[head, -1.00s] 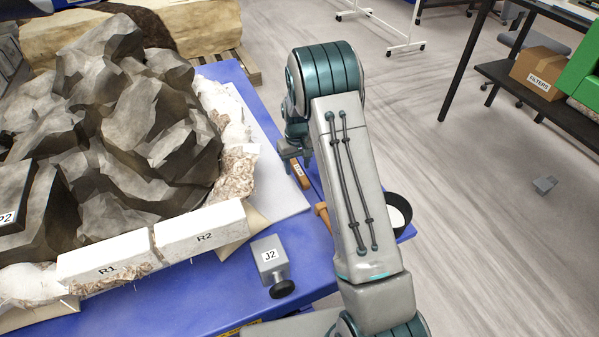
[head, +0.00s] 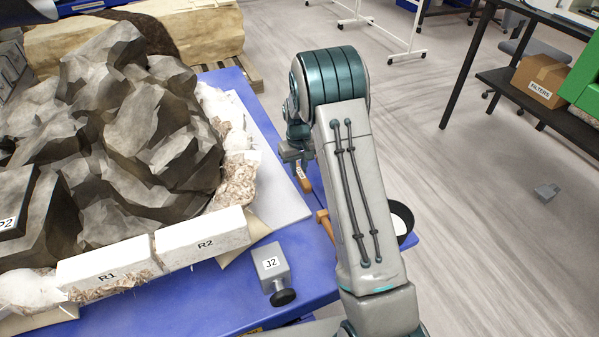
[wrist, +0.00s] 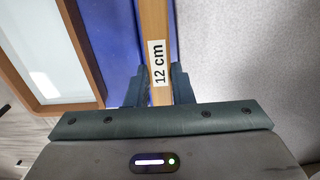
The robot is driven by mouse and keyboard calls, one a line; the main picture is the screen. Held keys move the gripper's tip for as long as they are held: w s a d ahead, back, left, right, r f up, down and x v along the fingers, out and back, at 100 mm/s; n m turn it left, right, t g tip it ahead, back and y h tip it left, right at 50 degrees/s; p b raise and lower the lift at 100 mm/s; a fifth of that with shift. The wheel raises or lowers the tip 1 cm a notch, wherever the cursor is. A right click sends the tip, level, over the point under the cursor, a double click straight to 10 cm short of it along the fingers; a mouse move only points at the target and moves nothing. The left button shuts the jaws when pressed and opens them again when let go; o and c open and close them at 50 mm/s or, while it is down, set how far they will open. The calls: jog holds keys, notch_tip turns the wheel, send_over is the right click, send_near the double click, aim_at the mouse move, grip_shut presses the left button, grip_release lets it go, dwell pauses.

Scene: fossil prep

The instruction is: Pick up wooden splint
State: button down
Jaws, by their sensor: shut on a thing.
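The wooden splint (wrist: 154,45) is a flat, light-brown strip with a white "12 cm" label. In the wrist view it runs up from between the fingers of my gripper (wrist: 156,88), which is shut on it. In the head view the splint (head: 303,178) shows small below my gripper (head: 297,158), over the right part of the blue table near the pale board's edge. Whether it is clear of the surface is hard to tell. My arm hides part of the area to its right.
A large grey rock with white blocks R1 (head: 108,272) and R2 (head: 203,244) fills the table's left. A grey J2 block (head: 271,264) stands in front. A brown handle (head: 325,224) and a black bowl (head: 401,220) lie beside my arm. A wood-framed panel (wrist: 50,50) shows in the wrist view.

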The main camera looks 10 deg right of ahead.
notch_tip(320, 180, up, 2)
jog(key=shift+r, duration=0.1)
jog(key=s+d+r+b, duration=0.1)
jog(key=s+d+r, duration=0.5)
jog(key=d, duration=0.4)
jog(key=shift+r, duration=0.45)
jog(key=shift+s, duration=0.1)
